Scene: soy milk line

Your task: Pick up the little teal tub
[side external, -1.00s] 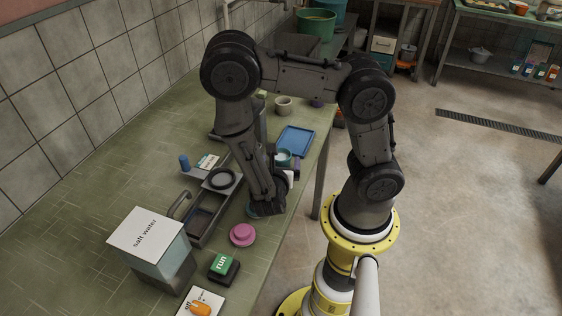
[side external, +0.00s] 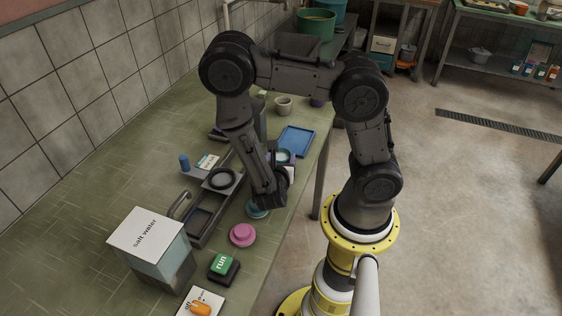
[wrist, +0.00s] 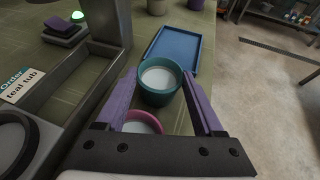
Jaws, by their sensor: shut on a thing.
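The teal tub (wrist: 160,86), round with pale contents, is between the two purple fingers of my gripper (wrist: 159,78) in the wrist view. My gripper is shut on it, with one finger at each side. In the side external view the tub's rim (side external: 284,155) shows just beyond my gripper, which hides much of it. A pink tub (wrist: 143,121) with pale contents is nearer the wrist camera, partly hidden by the gripper's bar.
A blue tray (side external: 296,140) lies beyond the tub. A dark ring-topped fixture (side external: 220,179) stands to the left. A teal disc (side external: 258,209), pink disc (side external: 242,235), green run button (side external: 222,265) and salt water box (side external: 150,245) are nearer the camera.

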